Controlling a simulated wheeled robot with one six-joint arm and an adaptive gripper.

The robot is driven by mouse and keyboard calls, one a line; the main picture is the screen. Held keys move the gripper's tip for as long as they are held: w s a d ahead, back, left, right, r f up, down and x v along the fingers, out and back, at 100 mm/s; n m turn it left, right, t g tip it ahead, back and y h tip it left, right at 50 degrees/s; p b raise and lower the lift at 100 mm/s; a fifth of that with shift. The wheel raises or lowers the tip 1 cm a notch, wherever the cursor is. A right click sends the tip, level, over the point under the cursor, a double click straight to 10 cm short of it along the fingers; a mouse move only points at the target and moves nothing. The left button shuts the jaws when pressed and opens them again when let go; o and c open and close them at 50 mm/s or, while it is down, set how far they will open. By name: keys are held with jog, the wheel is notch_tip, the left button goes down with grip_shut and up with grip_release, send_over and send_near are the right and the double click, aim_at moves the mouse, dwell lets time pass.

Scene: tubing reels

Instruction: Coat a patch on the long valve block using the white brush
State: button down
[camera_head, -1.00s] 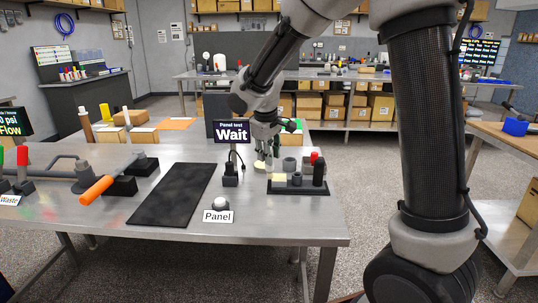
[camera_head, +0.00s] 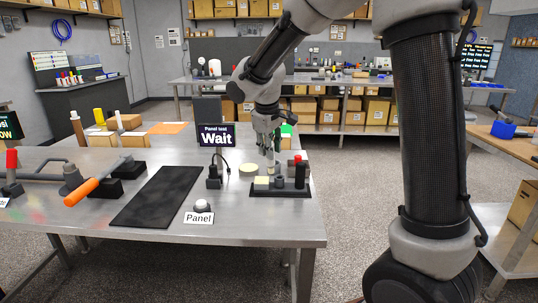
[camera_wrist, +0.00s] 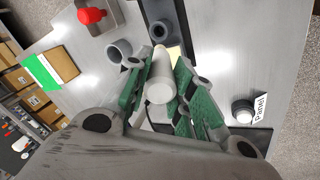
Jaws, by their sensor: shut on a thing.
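My gripper (camera_head: 270,150) is shut on a white cylindrical handle (camera_wrist: 160,78), which looks like the white brush; it also shows small in the head view. Green pads grip it from both sides in the wrist view (camera_wrist: 160,82). The brush's bristle end is hidden. The gripper is over a dark block (camera_head: 279,194) with several fittings, likely the long valve block; part of it shows in the wrist view (camera_wrist: 182,22). A pale yellow patch shows just past the handle. I cannot tell whether the brush touches it.
A "Wait" display (camera_head: 216,136), a Panel button (camera_head: 201,206) and a black mat (camera_head: 158,196) are to the left. An orange-handled pipe assembly (camera_head: 82,191) is farther left. The table's right edge is close to the block.

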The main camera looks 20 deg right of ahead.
jog(key=shift+r, duration=2.5)
